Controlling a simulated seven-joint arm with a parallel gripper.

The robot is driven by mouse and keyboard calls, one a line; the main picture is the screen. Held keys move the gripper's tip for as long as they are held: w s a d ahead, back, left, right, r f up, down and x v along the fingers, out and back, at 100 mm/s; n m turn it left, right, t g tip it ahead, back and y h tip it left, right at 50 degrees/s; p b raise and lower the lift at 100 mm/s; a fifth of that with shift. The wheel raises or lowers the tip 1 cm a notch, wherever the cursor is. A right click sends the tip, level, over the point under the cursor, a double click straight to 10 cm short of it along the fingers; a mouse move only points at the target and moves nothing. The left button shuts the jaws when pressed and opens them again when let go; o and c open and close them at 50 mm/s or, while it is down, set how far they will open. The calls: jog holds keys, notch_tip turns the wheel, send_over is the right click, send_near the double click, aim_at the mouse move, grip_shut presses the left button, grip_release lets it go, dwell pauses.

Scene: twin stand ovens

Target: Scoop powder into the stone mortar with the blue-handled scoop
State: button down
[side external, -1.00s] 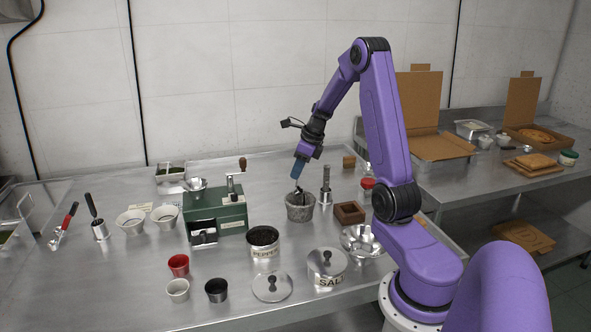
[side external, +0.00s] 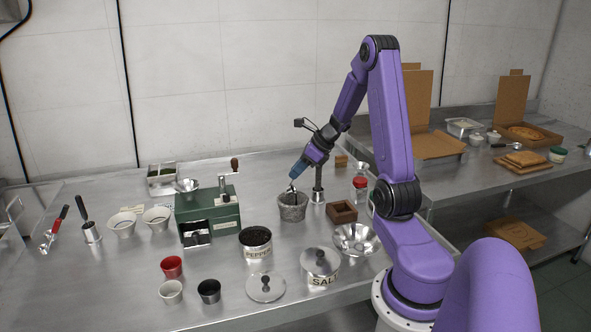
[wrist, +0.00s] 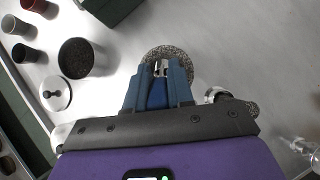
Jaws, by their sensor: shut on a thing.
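The grey stone mortar (side external: 292,210) stands on the steel table, left of centre of my arm; its speckled rim also shows in the wrist view (wrist: 182,52). My gripper (side external: 299,172) is above it, tilted, with its blue fingers (wrist: 158,85) closed on the scoop's blue handle (wrist: 157,97). The scoop's metal end (wrist: 160,68) is over the mortar's opening; whether it carries powder cannot be told. An open pot labelled PEPPER (side external: 256,245), with dark powder in it, stands in front-left of the mortar. The mortar's inside is mostly hidden.
A tamper-like tool (side external: 319,185) is right beside the mortar. A green grinder (side external: 208,215) stands left. Small cups (side external: 171,267) are at the front.

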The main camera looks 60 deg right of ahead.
jog(key=shift+s+d+f+t+y, duration=0.2)
jog(key=shift+s+f+t+y, duration=0.1)
jog(key=shift+s+t, duration=0.6)
jog(key=shift+s+d+f+t+y, duration=0.25)
jog(key=shift+s+t, duration=0.3)
jog(key=shift+t, duration=0.6)
jog(key=shift+s+d+f+t+y, duration=0.15)
jog(key=shift+s+f+t+y, duration=0.15)
jog(key=shift+s+t, duration=0.6)
jog(key=shift+f+t, duration=0.15)
jog(key=shift+t, duration=0.3)
